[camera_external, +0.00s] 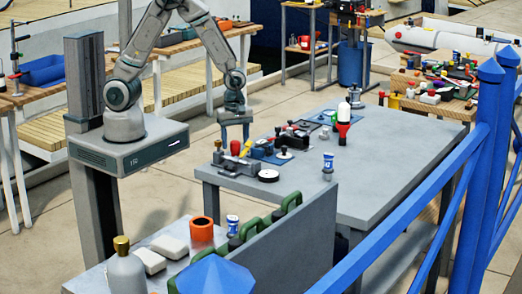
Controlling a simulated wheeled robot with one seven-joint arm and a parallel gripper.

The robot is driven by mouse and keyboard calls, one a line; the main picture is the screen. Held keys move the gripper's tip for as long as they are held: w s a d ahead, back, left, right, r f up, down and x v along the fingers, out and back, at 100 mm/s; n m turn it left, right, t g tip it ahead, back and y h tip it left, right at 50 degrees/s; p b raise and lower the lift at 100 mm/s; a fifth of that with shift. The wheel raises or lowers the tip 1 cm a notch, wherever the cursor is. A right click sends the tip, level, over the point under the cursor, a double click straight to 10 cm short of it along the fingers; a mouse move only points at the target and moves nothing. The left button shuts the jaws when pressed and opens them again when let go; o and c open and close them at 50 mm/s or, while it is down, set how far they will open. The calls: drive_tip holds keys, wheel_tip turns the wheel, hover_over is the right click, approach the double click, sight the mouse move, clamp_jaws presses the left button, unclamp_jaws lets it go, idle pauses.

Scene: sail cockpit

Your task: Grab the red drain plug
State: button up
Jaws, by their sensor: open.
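A small red piece (235,147), which looks like the red drain plug, stands at the left end of the grey table (370,190) among other small parts. It is too small to make out its exact shape. My gripper (235,138) points down over this end of the table, open and empty. Its two fingers are spread to either side of the red piece in the picture, and their tips appear just above or level with its top. I cannot tell the exact height or depth between them.
The table's right side is bare. A blue railing (420,210) crosses the foreground.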

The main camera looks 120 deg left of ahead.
drive_tip(key=shift+f, duration=1.15)
drive_tip(key=c, duration=1.1)
drive_tip(key=shift+o, duration=0.2)
